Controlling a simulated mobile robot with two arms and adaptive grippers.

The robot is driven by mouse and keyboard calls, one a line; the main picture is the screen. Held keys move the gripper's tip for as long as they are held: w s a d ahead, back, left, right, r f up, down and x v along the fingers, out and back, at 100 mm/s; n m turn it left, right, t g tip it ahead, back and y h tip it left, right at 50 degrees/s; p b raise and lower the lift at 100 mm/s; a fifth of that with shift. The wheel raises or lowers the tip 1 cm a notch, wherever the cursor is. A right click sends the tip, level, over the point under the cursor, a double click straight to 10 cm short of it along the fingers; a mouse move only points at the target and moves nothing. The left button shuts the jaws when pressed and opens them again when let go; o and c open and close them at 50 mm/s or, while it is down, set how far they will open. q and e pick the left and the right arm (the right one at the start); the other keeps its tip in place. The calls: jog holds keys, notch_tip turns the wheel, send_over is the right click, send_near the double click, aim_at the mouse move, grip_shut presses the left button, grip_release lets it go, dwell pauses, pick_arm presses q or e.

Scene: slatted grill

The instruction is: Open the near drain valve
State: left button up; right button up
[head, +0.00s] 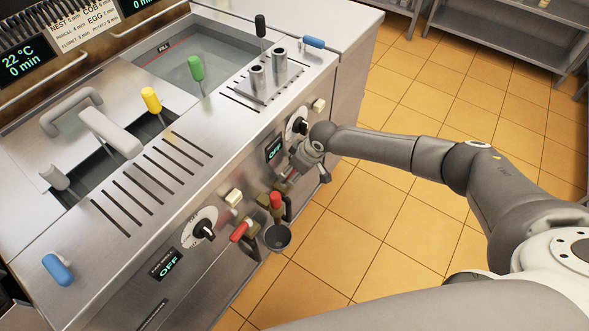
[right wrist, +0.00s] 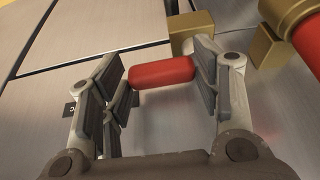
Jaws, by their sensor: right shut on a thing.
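My right gripper (head: 290,178) is at the front panel of the counter, beside the drain valves. In the right wrist view its fingers (right wrist: 165,90) are shut on a red valve handle (right wrist: 162,73) that runs crosswise between them from a brass block (right wrist: 190,32). I cannot tell from the views alone which valve is the near one. My left gripper is out of view.
A second red handle (right wrist: 308,42) on brass is close to the right finger. A dark round cup-like outlet (head: 277,237) is below the valves. Knobs (head: 203,230) and OFF displays (head: 168,266) are on the panel. The tiled floor (head: 385,235) is clear.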

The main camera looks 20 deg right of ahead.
jog(key=shift+s+a+f+m+h+p, duration=0.1)
jog(key=shift+s+a+m+h+p, duration=0.25)
jog(key=shift+s+m+h+p, duration=1.25)
jog(key=shift+a+r+m+h+p, duration=0.1)
jog(key=shift+a+m+h+p, duration=0.3)
jog(key=shift+m+p, duration=2.55)
jog(key=shift+s+a+f+m+h+p, duration=0.1)
jog(key=shift+s+a+m+h+p, duration=0.55)
jog(key=shift+m, duration=2.9)
jog(key=shift+s+d+h+p, duration=0.15)
jog(key=shift+d+h+p, duration=0.15)
jog(key=shift+h, duration=0.05)
jog(key=o, duration=1)
